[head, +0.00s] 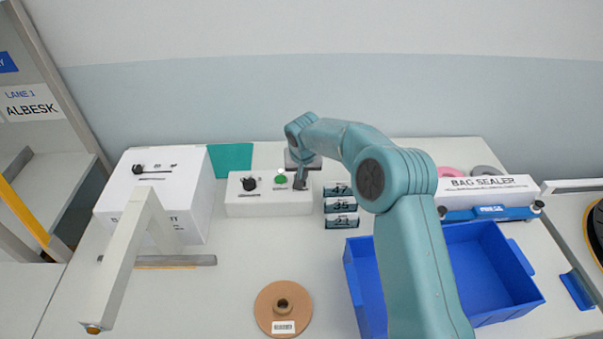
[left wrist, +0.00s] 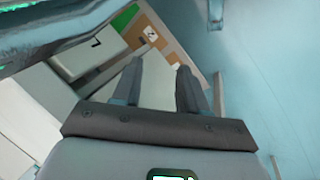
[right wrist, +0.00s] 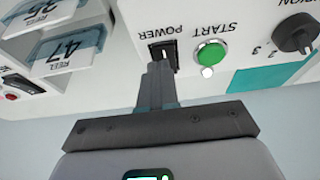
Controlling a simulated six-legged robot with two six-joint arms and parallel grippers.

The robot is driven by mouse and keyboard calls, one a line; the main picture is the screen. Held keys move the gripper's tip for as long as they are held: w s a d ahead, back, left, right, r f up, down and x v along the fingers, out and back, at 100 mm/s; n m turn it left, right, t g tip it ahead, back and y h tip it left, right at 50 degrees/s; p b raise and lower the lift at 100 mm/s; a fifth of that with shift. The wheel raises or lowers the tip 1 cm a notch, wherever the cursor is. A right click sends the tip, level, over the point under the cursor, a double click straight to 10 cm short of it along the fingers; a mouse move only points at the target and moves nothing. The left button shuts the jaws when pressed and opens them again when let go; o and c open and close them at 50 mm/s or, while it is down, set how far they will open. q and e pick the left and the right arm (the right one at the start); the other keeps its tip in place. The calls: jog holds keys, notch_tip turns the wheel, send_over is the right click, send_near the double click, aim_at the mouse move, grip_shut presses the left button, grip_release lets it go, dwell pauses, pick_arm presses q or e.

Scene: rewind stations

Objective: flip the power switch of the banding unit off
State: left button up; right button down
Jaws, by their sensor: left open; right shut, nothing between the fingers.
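The banding unit's control box (head: 243,207) is a low white box at the back middle of the table. It carries a black knob (right wrist: 295,34), a green START button (right wrist: 211,54) and a black switch labelled POWER (right wrist: 163,52). My right gripper (right wrist: 158,68) is shut and empty, its fingertips right at the edge of the POWER switch; I cannot tell whether they touch it. In the head view my right gripper (head: 300,183) covers the switch. The switch's position is not clear. My left gripper (left wrist: 158,62) is open and empty, away from the box.
A blue crate (head: 520,268) and a bag sealer (head: 487,188) are at the right. A white box (head: 180,215) stands at the left, a brown roll (head: 268,318) in front.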

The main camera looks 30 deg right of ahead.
pick_arm(q)
jog(key=shift+w+a+f+b, duration=0.1)
jog(key=shift+a+f+b, duration=0.35)
jog(key=shift+b, duration=0.25)
pick_arm(e)
jog(key=v, duration=1.3)
jog(key=shift+w, duration=0.3)
pick_arm(q)
jog(key=shift+d, duration=0.1)
pick_arm(e)
jog(key=shift+d+r, duration=0.1)
jog(key=shift+w+d+r, duration=0.15)
jog(key=shift+w+d, duration=0.1)
jog(key=shift+w, duration=0.5)
jog(key=shift+s, duration=0.1)
